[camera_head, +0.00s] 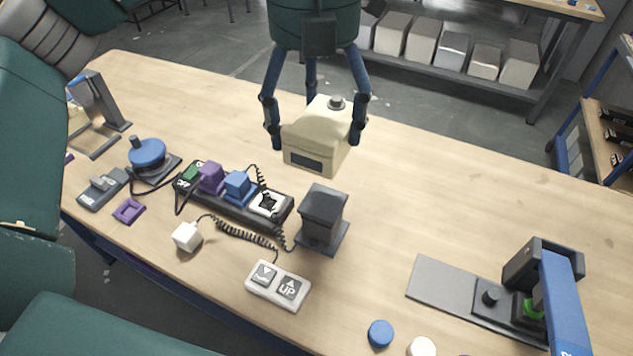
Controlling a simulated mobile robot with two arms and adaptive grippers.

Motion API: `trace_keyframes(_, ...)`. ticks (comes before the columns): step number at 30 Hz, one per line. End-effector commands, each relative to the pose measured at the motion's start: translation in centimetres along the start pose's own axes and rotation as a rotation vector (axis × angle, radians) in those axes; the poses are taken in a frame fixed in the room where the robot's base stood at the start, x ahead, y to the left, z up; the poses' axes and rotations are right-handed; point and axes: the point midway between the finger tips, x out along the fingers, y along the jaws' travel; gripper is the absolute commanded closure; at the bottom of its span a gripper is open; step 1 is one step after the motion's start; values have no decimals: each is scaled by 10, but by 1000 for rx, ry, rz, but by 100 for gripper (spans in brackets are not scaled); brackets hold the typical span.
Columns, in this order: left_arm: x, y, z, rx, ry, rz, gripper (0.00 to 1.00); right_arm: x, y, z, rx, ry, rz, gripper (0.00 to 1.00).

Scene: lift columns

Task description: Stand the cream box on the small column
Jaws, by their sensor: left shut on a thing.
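The cream box (312,140) has a dark window on its front and a grey knob on top. My left gripper (316,132) reaches down from the top of the view and is shut on the box, one finger at each side. The box looks level and held above the table, behind the small column; its exact height is hard to tell. The small column (322,215) is a short dark grey block on a flat base plate, and its top is bare. The box is apart from it. My right gripper is not in view.
A white two-button pad (278,286) marked UP lies in front of the column. A power strip (232,199) with coloured plugs and coiled cables lies left. A white plug (187,237) lies loose. A blue-armed device (545,290) stands right. Table behind the column is clear.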

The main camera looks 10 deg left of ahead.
Motion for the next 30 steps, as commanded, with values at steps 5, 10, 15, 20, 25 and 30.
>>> trace_keyframes(5,46,1,-1,0,3,0,57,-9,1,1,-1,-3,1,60)
trace_keyframes(10,79,0,0,1,0,0,57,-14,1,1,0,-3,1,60)
trace_keyframes(15,92,0,1,-1,-2,0,57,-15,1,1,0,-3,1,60)
trace_keyframes(20,108,0,0,1,0,0,57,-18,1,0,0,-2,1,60)
trace_keyframes(25,132,0,0,0,0,0,57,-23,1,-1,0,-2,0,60)
trace_keyframes(30,134,0,1,0,-4,-1,57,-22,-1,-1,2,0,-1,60)
